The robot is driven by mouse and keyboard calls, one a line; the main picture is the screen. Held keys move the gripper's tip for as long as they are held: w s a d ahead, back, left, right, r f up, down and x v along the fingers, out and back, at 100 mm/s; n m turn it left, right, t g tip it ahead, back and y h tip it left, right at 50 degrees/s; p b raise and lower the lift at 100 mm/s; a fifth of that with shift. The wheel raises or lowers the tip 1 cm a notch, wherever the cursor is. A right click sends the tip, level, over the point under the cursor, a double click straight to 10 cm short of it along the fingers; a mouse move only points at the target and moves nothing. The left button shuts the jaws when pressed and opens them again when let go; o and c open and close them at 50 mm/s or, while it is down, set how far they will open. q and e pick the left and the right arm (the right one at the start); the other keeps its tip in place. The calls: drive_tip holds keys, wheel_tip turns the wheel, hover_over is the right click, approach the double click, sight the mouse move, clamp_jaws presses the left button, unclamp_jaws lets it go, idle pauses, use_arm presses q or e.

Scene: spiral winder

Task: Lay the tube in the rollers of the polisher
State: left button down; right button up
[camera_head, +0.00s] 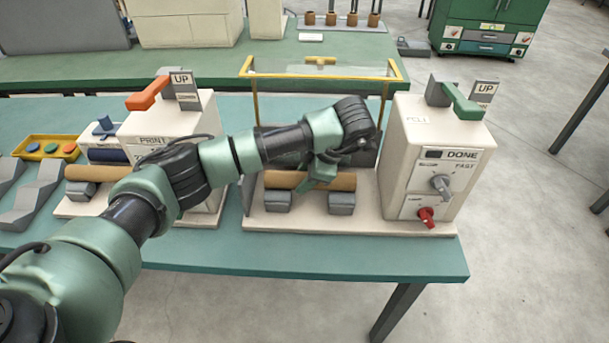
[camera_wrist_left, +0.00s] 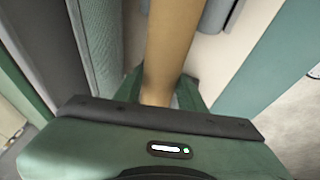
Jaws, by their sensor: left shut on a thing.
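The tube (camera_head: 344,182) is a brown cylinder lying level, left to right, at the polisher. My left gripper (camera_head: 314,181) is shut on it near its middle. The tube also runs up through the fingers in the left wrist view (camera_wrist_left: 173,45). Grey roller supports show just below and in front of the tube, at left (camera_head: 277,201) and right (camera_head: 341,204). I cannot tell whether the tube touches the rollers. The polisher's cream housing (camera_head: 436,149) stands to the right, with a screen reading DONE. My right gripper is out of view.
A yellow-framed clear guard (camera_head: 325,68) stands raised behind the tube. A PRINT machine (camera_head: 163,125) with another brown tube (camera_head: 97,173) is to the left. The teal table's front strip (camera_head: 330,257) is clear.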

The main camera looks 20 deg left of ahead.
use_arm(q)
drive_tip(key=c, duration=0.8)
unclamp_jaws()
drive_tip(key=shift+o, duration=0.2)
drive_tip(key=v, duration=0.7)
drive_tip(key=shift+s+d+r, duration=0.1)
drive_tip(key=shift+d+r, duration=0.05)
drive_tip(key=shift+r, duration=0.25)
wheel_tip(320, 180, up, 7)
drive_tip(key=p, duration=0.4)
drive_tip(key=shift+p, duration=0.35)
drive_tip(key=shift+f, duration=0.1)
